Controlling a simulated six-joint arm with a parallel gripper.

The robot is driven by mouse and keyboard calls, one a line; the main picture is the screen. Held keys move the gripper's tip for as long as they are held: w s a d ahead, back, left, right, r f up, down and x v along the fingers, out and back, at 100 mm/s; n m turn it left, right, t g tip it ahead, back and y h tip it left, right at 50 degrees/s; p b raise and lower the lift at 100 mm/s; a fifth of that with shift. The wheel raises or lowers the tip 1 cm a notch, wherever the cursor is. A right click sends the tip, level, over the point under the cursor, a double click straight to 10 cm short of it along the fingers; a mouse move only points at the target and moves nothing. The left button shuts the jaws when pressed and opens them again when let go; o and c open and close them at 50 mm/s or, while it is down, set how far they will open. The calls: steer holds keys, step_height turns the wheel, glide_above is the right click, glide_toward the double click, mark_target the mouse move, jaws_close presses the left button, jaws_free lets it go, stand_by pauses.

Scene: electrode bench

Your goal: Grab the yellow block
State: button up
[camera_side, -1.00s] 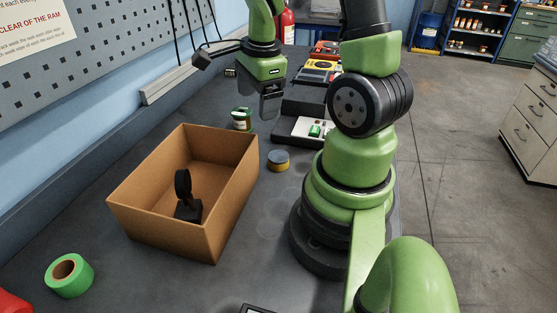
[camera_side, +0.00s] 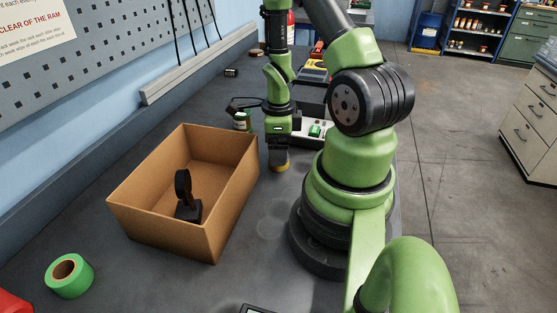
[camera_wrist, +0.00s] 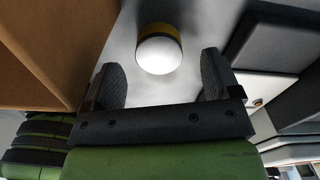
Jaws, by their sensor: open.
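A short round piece with a yellow side (camera_side: 286,168) stands on the bench, right of the cardboard box. It is the nearest match to a yellow block; its yellow side and pale round top show in the wrist view (camera_wrist: 159,56). My gripper (camera_side: 279,160) points down over it and hides most of it in the side view. In the wrist view my gripper (camera_wrist: 159,66) is open, with one finger on either side of the piece's line. The piece appears centred between the fingers and beyond them, with clear gaps at both sides.
An open cardboard box (camera_side: 232,212) with a black object (camera_side: 187,200) inside stands close on the left. A green tape roll (camera_side: 69,275) lies at the front left.

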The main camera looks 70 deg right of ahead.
steer(key=shift+f, duration=1.75)
steer(key=c, duration=1.3)
steer(key=shift+r, duration=0.15)
